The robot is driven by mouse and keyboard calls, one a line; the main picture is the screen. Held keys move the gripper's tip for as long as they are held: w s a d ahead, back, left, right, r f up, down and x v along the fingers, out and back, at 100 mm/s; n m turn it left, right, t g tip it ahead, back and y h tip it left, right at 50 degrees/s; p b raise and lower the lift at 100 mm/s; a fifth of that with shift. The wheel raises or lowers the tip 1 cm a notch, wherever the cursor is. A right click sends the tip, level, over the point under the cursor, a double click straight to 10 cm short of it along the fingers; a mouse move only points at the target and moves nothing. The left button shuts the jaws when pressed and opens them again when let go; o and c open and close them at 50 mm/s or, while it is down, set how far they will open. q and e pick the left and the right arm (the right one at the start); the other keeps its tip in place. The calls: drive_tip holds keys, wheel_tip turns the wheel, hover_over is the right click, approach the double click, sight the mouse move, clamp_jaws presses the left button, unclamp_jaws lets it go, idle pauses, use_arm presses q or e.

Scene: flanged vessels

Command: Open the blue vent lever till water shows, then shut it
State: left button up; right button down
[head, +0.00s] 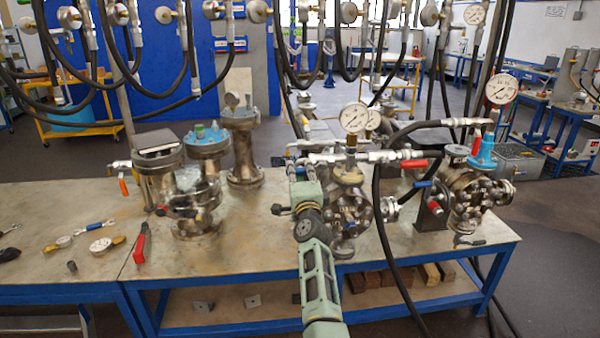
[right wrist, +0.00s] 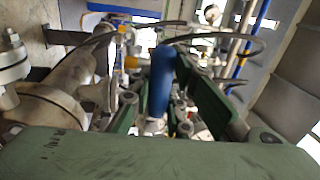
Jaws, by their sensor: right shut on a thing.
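The blue vent lever (right wrist: 162,85) stands upright between the green fingers of my right gripper (right wrist: 166,98) in the right wrist view. The gripper is shut on it. In the head view my right gripper (head: 299,173) is at the left side of the middle flanged vessel (head: 346,207), by the pipework near its top. There the gripper hides the lever. I cannot make out water at the vent. My left gripper is not in view.
A pressure gauge (head: 354,117) rises above the middle vessel. A right vessel (head: 478,195) and several left vessels (head: 243,150) stand on the metal bench (head: 262,245). Black hoses (head: 378,215) hang close to the right of my arm. Loose tools and a gauge lie at the left.

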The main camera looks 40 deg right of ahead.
drive_tip(key=shift+m, duration=0.4)
drive_tip(key=c, duration=1.6)
unclamp_jaws()
drive_tip(key=shift+r, duration=0.15)
drive_tip(key=v, duration=0.7)
drive_tip(key=shift+s+a, duration=0.2)
drive_tip(key=shift+a, duration=0.05)
